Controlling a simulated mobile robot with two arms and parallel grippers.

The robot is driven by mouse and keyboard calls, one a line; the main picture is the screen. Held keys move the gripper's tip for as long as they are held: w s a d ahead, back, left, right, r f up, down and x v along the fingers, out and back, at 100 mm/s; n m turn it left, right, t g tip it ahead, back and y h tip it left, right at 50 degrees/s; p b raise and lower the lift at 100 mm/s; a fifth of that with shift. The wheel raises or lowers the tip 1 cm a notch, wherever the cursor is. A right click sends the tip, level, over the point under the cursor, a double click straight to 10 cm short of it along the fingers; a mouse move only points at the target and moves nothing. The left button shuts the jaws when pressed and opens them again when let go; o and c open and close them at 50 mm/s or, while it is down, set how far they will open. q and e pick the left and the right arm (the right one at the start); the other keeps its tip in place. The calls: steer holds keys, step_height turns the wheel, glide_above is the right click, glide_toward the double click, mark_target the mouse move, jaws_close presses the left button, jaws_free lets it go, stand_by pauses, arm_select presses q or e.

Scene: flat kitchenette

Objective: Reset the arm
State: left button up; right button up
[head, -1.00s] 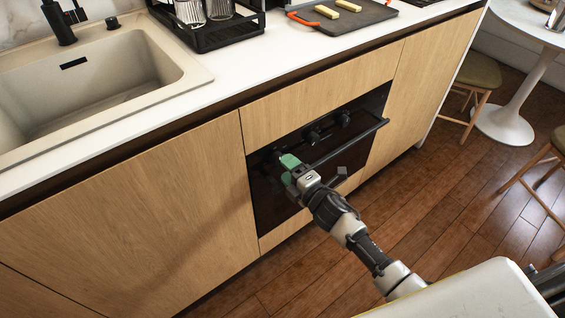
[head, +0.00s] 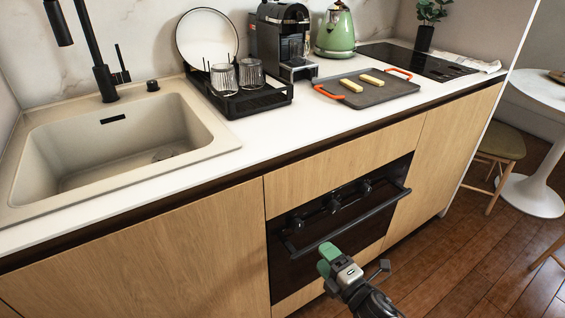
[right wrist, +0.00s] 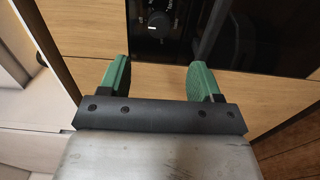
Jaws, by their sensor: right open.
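My right gripper (head: 327,258) has green fingertips and is in front of the black oven (head: 345,215), below its handle in the picture. In the right wrist view the two green fingers (right wrist: 158,82) stand apart with nothing between them. Beyond them in that view are the wood front and a black oven knob (right wrist: 158,22). My left gripper is not in view.
The white counter (head: 290,128) holds a sink (head: 125,135), a black dish rack (head: 245,98) with glasses, a dark tray (head: 375,92), a coffee machine (head: 280,38) and a green kettle (head: 336,30). The wooden floor (head: 455,265) at right is clear near the oven.

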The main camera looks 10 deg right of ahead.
steer(key=s+d+f+m+g+h, duration=0.1)
steer(key=s+f+m+g+h, duration=0.2)
steer(key=s+f+m+g, duration=0.6)
steer(key=s+d+f+m+g+h, duration=0.1)
steer(key=s+f+m+g+h, duration=0.15)
steer(key=s+f+m, duration=1.05)
steer(key=s+a+f+n+g, duration=0.2)
steer(key=s+f+g, duration=0.3)
steer(key=f, duration=0.4)
arm_select(q)
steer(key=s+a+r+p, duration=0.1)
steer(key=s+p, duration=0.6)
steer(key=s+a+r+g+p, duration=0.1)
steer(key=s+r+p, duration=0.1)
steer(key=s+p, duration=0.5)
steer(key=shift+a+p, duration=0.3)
steer(key=shift+p, duration=0.1)
arm_select(e)
steer(key=s+d+r, duration=0.1)
steer(key=s+r, duration=0.1)
steer(key=s, duration=0.5)
steer(key=s+d+r, duration=0.1)
steer(key=s, duration=0.6)
steer(key=shift+s+d+r+h, duration=0.2)
steer(key=shift+d+r+h, duration=0.15)
steer(key=shift+d+r, duration=0.05)
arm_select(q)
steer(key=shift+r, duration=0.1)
arm_select(e)
steer(key=shift+t, duration=0.25)
